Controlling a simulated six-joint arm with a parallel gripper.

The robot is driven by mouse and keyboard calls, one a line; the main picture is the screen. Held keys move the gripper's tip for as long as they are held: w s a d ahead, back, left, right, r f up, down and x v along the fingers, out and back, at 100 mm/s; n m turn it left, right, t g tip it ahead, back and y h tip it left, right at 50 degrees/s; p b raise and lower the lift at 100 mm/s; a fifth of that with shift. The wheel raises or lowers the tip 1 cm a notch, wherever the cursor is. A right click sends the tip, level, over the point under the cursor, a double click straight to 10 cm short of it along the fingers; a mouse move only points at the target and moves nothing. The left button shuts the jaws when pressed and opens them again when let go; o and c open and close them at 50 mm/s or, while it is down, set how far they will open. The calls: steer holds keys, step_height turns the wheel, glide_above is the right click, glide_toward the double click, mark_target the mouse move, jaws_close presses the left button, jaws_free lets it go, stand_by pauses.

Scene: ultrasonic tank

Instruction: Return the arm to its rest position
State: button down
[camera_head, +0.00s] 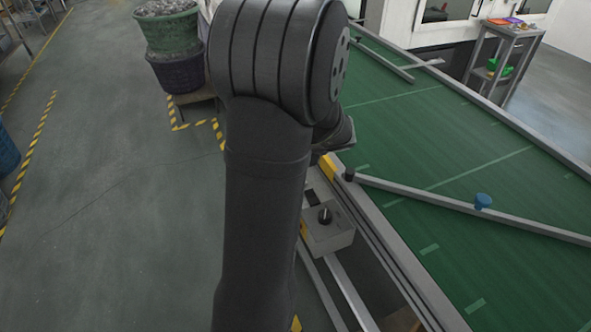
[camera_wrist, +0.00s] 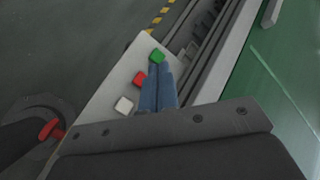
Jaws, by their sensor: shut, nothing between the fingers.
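My arm (camera_head: 265,170) rises through the middle of the head view and hides my gripper there. In the wrist view my gripper (camera_wrist: 160,68) shows as two blue fingers side by side, shut with nothing between them. They extend over a pale panel (camera_wrist: 118,78). Their tips appear just below a green button (camera_wrist: 157,56) in the picture; I cannot tell whether they touch it. A red button (camera_wrist: 139,78) and a white button (camera_wrist: 124,105) lie to the left of the fingers. No marker for the rest position shows.
A green conveyor belt (camera_head: 450,150) with a diagonal grey rail (camera_head: 430,198) lies right of my arm. A grey box with a black knob (camera_head: 328,232) sits beside its frame. Green and purple tubs (camera_head: 180,72) stand behind. Open floor (camera_head: 110,200) lies left.

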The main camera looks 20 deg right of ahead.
steer(key=shift+f, duration=0.15)
steer(key=shift+f, duration=0.95)
step_height(320, 180, up, 6)
